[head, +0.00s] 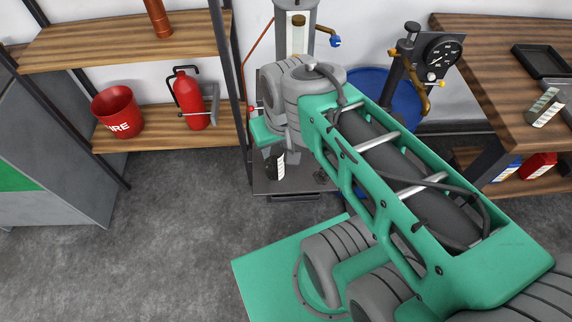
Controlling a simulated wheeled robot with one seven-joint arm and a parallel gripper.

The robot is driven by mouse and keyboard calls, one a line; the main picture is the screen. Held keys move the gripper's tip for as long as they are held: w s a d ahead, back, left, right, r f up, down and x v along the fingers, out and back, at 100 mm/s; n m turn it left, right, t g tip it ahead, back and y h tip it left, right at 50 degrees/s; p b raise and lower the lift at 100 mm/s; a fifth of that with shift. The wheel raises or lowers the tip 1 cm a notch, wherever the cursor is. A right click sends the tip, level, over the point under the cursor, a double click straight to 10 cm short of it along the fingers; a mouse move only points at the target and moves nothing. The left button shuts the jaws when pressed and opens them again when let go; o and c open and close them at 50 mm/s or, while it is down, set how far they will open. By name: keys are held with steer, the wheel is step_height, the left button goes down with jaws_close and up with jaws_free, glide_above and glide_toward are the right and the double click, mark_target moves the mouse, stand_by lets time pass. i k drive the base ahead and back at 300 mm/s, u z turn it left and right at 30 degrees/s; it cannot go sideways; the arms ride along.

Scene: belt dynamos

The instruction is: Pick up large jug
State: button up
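I cannot clearly identify a large jug in the head view. A copper-brown, ribbed cylindrical vessel (158,18) stands on the upper wooden shelf at the top left. Its top is cut off by the frame edge, so I cannot tell whether it is the jug. My green and grey arm fills the right and centre of the view. I cannot make out my gripper's fingers, and the arm hides part of the scene behind it.
A red fire bucket (118,113) and a red extinguisher (190,100) stand on the lower shelf (165,138). A pump stand (296,40) and a blue drum (405,100) are behind my arm. A wooden workbench (490,60) is right. Grey floor (150,240) lies open at left.

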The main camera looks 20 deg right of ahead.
mark_target(274, 166)
steer(key=z, duration=0.15)
steer(key=k, duration=1.2)
steer(key=u, duration=1.1)
steer(key=i, duration=1)
steer(key=u, duration=0.5)
